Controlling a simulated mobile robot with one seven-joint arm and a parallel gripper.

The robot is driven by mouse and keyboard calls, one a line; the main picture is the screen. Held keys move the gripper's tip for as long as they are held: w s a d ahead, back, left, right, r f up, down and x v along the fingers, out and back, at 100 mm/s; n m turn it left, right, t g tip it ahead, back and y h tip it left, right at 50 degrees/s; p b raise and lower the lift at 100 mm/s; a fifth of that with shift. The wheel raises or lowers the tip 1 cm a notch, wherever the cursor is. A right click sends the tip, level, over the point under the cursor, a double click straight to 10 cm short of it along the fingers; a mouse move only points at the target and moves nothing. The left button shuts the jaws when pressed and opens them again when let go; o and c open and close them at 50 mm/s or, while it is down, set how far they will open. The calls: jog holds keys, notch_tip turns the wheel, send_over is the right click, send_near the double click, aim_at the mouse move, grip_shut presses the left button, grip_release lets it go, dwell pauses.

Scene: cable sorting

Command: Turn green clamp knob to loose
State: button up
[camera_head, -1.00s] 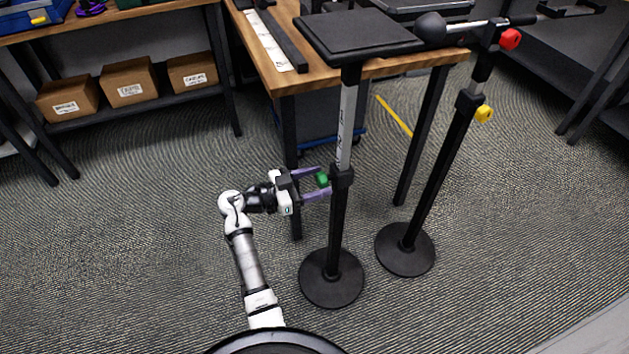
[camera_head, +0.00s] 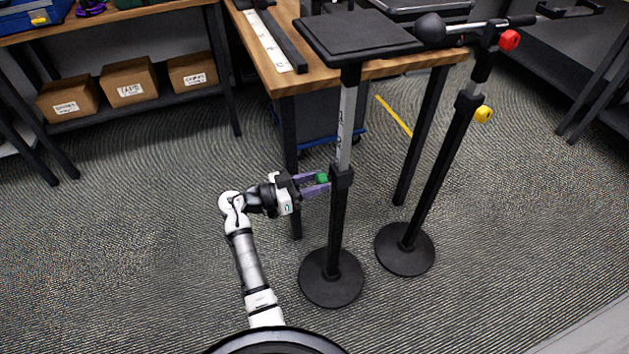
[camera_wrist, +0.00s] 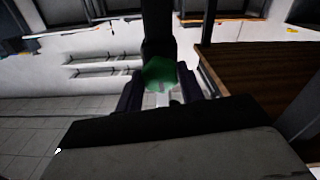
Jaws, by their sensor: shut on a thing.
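The green clamp knob (camera_head: 322,178) sits on the left side of the black clamp collar (camera_head: 342,177) on the near stand's post. It also shows in the wrist view (camera_wrist: 160,73), centred between the dark fingers. My gripper (camera_head: 318,184) reaches in from the left, roughly level, with its purple fingers on either side of the knob. It is shut on the knob. The fingers hide part of the knob's sides. The stand is upright, with a black square platform (camera_head: 358,36) on top and a round base (camera_head: 331,280). The knob's turn setting cannot be read.
A second stand (camera_head: 432,180) with a yellow knob (camera_head: 484,114) and a red knob (camera_head: 510,40) is close on the right. A wooden workbench (camera_head: 278,75) stands behind. Boxes (camera_head: 128,84) fill a shelf at the left. Carpet left of the arm is clear.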

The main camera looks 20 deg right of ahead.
jog(key=n+p, duration=0.1)
jog(key=n, duration=0.3)
jog(key=shift+r+p, duration=0.15)
jog(key=shift+p, duration=0.25)
jog(key=n+p, duration=0.2)
jog(key=n, duration=0.3)
jog(key=shift+p, duration=0.4)
jog(key=n+p, duration=0.3)
jog(key=n, duration=0.1)
jog(key=shift+n, duration=0.3)
jog(key=shift+n+p, duration=1.7)
jog(key=shift+n, duration=0.5)
jog(key=o, duration=1)
jog(key=a+b, duration=0.3)
jog(key=a, duration=1.1)
jog(key=shift+s, duration=0.25)
